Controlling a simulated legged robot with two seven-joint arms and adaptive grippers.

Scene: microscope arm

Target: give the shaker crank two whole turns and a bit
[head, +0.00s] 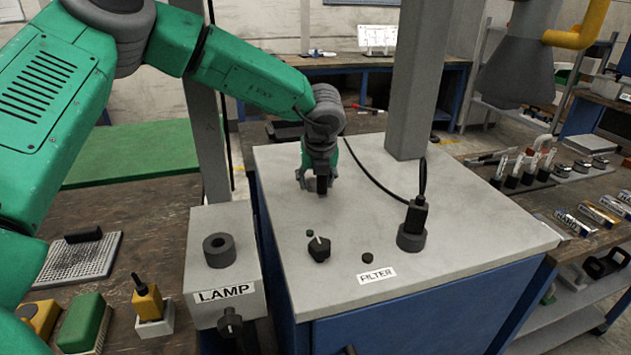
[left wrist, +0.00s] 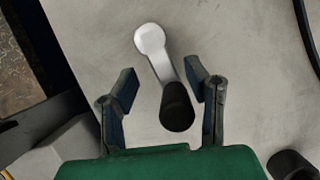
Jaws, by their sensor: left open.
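The shaker crank shows in the left wrist view as a light metal arm (left wrist: 160,62) with a round hub (left wrist: 149,38) at its upper left end and a black knob (left wrist: 177,107) at its lower end. My left gripper (left wrist: 162,88) is open, with one finger on each side of the crank and a gap to the knob on both sides. In the head view my left gripper (head: 320,188) points down over the grey cabinet top (head: 460,235) and hides the crank. My right gripper is in neither view.
A black pointer knob (head: 319,249) and a socket with a black plug (head: 412,236) stand on the cabinet top. A grey post (head: 420,80) rises behind them, and a cable hangs nearby. The LAMP box (head: 222,265) stands at the left.

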